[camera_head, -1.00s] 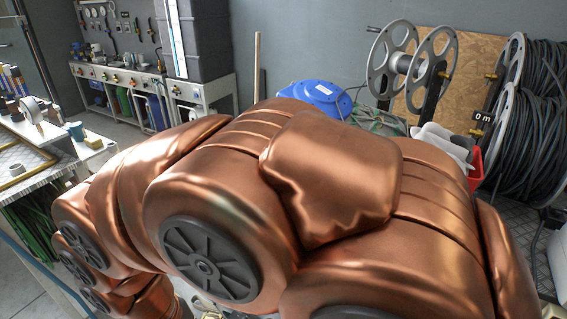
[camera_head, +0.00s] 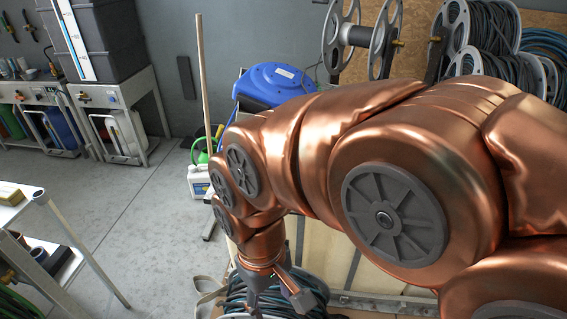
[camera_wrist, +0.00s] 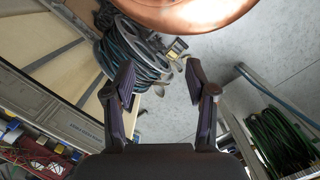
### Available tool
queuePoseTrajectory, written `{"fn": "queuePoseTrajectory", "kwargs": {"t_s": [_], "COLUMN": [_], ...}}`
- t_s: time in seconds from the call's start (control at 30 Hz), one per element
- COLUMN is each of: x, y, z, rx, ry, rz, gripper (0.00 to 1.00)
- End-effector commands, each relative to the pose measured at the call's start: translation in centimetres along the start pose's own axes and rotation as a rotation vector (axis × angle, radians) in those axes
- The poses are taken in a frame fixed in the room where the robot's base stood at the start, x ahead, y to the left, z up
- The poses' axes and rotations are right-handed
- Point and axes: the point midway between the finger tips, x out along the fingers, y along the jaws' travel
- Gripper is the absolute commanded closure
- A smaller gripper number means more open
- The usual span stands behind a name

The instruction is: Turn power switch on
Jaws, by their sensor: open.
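I cannot make out a power switch in either view. My gripper (camera_wrist: 160,76) is open and empty in the wrist view, its two dark fingers spread apart over the floor. In the head view my gripper (camera_head: 276,288) points down at the lower middle, above or beside a coil of dark hose (camera_head: 312,283); my copper arm hides much of the right side. A hose reel with dark hose (camera_wrist: 138,52) lies beyond the left finger in the wrist view.
A blue reel housing (camera_head: 272,84) stands by the back wall, near a wooden pole (camera_head: 200,75) and a white jug (camera_head: 198,181). Benches (camera_head: 118,110) line the back left. Green hose (camera_wrist: 278,138) lies at right in the wrist view. Grey floor (camera_head: 135,205) is open at left.

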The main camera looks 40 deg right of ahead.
Motion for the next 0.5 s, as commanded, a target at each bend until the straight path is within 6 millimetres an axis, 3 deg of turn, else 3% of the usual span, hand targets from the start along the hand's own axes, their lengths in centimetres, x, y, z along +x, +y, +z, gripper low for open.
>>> {"fn": "queuePoseTrajectory", "kwargs": {"t_s": [0.17, 0.5], "x": [-0.6, -1.9], "y": [0.2, 2.9], "z": [-4.2, -16.6], "rx": [-0.020, -0.056], "ry": [0.038, 0.164], "rz": [-0.021, -0.076], "gripper": [0.33, 0.33]}}
